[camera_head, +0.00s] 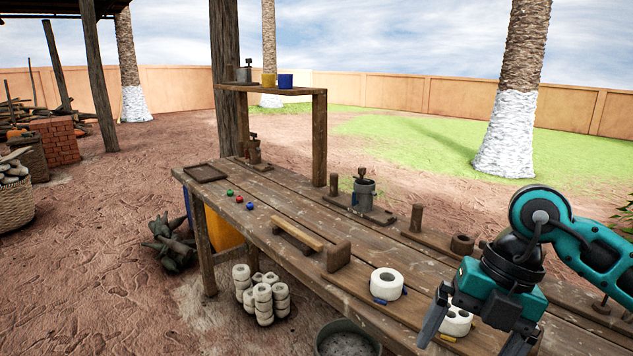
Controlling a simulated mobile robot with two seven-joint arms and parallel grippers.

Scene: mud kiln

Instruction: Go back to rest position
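My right gripper (472,343), teal with dark grey fingers, hangs over the near right end of the wooden table (290,222). Its fingers point down and are spread apart. A white cylinder with several holes (456,321) shows in the gap between the fingers, partly covered by the gripper. I cannot tell whether the fingers touch it. The lower fingertips run close to the bottom edge of the view. My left gripper is not in view.
A white ring-shaped cylinder (387,283) stands left of my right gripper. A wooden block (337,256), a metal pot (364,195) and small coloured balls (239,199) are on the table. A raised shelf (272,89) holds cups. A bucket (346,340) stands below the table's near edge.

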